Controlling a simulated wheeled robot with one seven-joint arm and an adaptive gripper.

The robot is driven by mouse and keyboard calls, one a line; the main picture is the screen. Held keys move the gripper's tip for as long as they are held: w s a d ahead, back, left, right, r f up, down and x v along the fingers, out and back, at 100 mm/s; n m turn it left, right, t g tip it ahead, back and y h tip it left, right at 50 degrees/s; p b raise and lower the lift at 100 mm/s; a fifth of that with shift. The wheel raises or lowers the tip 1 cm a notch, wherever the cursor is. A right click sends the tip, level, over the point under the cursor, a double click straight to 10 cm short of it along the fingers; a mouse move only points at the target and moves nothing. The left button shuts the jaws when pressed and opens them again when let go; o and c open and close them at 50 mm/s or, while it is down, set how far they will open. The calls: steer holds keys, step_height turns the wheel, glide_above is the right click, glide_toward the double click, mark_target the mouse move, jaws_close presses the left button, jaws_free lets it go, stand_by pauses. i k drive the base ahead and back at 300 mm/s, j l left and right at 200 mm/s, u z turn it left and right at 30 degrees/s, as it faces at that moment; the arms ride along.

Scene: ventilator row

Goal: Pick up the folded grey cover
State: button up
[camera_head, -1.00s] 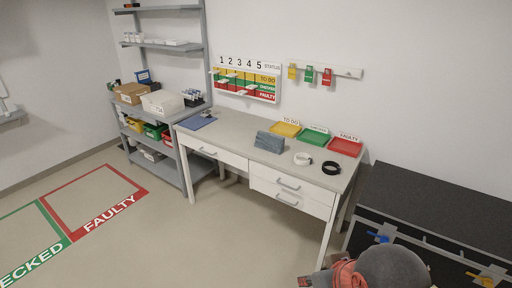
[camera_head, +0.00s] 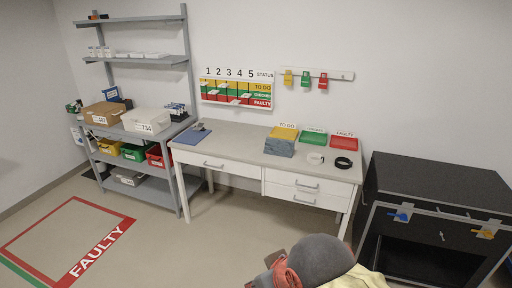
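The folded grey cover (camera_head: 279,147) is a blue-grey, boxy bundle on the white table (camera_head: 228,146). It sits near the table's front edge, right of the middle, just in front of the yellow TO DO tray (camera_head: 284,133) and hides part of it. Nothing is seen holding the cover. My gripper is not in view.
Right of the cover lie a white roll (camera_head: 315,158) and a black roll (camera_head: 343,163), with green (camera_head: 314,138) and red (camera_head: 344,143) trays behind. A blue mat (camera_head: 192,136) lies at the table's left.

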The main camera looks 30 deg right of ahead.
mark_target(274, 146)
steer(key=i+u, duration=0.1)
steer(key=i, duration=1.2)
steer(key=i+l, duration=0.1)
steer(key=l, duration=0.3)
steer(key=i+l, duration=0.15)
steer(key=l, duration=0.2)
steer(key=i+l, duration=0.1)
steer(key=l, duration=0.3)
steer(key=i+l, duration=0.15)
steer(key=l, duration=0.25)
steer(key=i+l, duration=0.1)
steer(key=l, duration=0.25)
steer(key=i+l, duration=0.1)
steer(key=l, duration=0.3)
steer(key=i+l, duration=0.15)
steer(key=l, duration=0.25)
steer(key=u, duration=0.05)
